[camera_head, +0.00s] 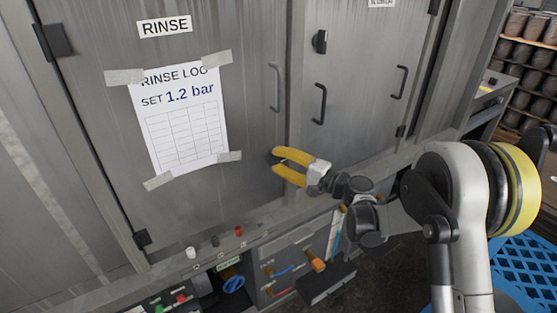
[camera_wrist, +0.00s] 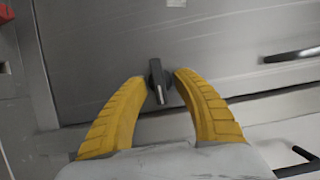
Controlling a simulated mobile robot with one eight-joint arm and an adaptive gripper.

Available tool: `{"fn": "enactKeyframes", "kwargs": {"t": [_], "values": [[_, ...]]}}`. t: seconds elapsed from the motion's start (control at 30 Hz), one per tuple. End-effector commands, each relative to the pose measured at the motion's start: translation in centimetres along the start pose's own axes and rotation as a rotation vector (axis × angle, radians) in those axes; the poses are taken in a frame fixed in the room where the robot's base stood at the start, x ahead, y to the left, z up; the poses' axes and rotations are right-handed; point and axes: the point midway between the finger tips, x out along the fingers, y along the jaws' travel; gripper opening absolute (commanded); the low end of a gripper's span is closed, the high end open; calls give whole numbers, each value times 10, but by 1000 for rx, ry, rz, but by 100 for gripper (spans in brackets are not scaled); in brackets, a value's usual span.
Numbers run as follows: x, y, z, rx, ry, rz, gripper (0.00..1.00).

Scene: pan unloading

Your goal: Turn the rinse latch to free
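The rinse door (camera_head: 250,120) carries the RINSE sign (camera_head: 165,27) and is shut. In the wrist view, the dark rinse latch (camera_wrist: 157,82) sits between my two yellow fingertips. Its bar runs up and down in that picture. In the head view, my gripper (camera_head: 275,160) mostly hides the latch at the door's lower right edge. My gripper, also in the wrist view (camera_wrist: 161,76), is open, with a small gap on each side of the latch. I cannot tell how deep the fingers reach around it.
A bar handle (camera_head: 275,88) is above my gripper on the rinse door. The door to the right has its own dark latch (camera_head: 320,41) and handle (camera_head: 320,103). A taped log sheet (camera_head: 185,120) is to the left. A ledge with a red knob (camera_head: 238,231) runs below.

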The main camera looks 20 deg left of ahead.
Motion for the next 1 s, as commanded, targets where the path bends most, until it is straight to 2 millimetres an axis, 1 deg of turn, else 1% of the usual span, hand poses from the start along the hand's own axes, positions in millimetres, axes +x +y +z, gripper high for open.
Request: {"fn": "enactKeyframes", "kwargs": {"t": [0.07,0.17,0.4,0.5,0.6,0.73,1.0], "values": [[-8,0,-1,0,2,0,34],[-25,0,-1,0,3,0,34],[-79,0,-1,0,3,0,34],[-97,0,-1,0,2,0,34],[-110,0,0,0,1,0,34],[-117,0,0,0,0,0,34],[-118,0,0,0,0,0,34]]}}
